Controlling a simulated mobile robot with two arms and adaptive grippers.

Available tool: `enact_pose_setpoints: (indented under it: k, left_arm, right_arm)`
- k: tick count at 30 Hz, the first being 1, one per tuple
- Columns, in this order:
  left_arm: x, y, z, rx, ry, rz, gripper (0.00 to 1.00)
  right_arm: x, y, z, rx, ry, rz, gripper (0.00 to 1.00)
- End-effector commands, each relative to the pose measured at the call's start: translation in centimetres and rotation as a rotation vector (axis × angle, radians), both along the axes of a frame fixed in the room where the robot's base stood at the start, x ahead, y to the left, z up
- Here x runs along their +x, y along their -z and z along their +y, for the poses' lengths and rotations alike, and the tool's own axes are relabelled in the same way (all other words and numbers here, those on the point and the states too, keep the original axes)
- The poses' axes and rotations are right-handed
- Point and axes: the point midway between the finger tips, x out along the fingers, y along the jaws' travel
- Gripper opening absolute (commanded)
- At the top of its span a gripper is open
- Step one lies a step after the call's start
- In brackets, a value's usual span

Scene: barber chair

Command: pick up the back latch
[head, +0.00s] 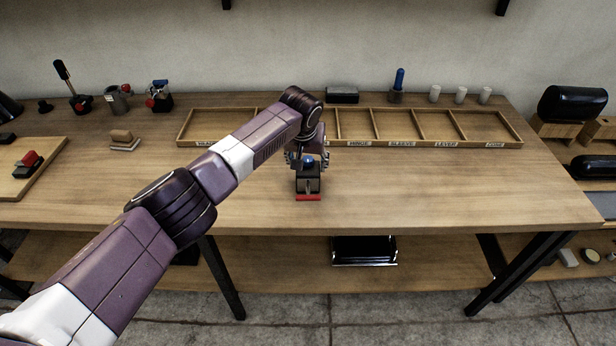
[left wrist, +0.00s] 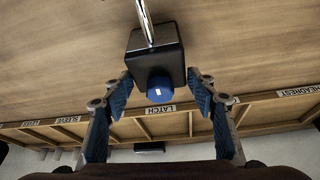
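A black block with a blue knob and a red bar at its near end, likely the back latch (head: 308,183), stands on the workbench in front of the tray. My left gripper (head: 307,160) is at the block's far side. In the left wrist view its blue-padded fingers (left wrist: 160,82) are open, one on each side of the knob, with gaps visible. The right gripper is not in view.
A labelled wooden compartment tray (head: 430,144) lies behind the block; it also shows in the left wrist view (left wrist: 250,99). A small brush-like block (head: 124,138) and a wooden board (head: 50,183) are at left. White cups (head: 461,94) stand at the back. The bench front right is clear.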

Motion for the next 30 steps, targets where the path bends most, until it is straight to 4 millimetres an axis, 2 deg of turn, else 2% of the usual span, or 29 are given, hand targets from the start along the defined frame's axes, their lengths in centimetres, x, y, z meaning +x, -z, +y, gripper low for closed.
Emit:
enact_pose_setpoints:
  k: [2,12,23,30]
  left_arm:
    - [0.0,0.0,0.0,0.000,0.000,0.000,0.38]
    - [0.0,0.0,0.0,0.000,0.000,0.001,0.00]
    - [0.1,-0.2,0.0,0.000,0.000,-0.002,0.00]
    - [0.1,-2.3,0.0,-0.002,0.000,-0.005,0.00]
  right_arm:
    - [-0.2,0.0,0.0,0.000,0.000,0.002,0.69]
    - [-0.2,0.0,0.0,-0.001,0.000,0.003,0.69]
    - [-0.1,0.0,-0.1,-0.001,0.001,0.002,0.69]
    - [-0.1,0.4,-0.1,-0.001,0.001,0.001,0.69]
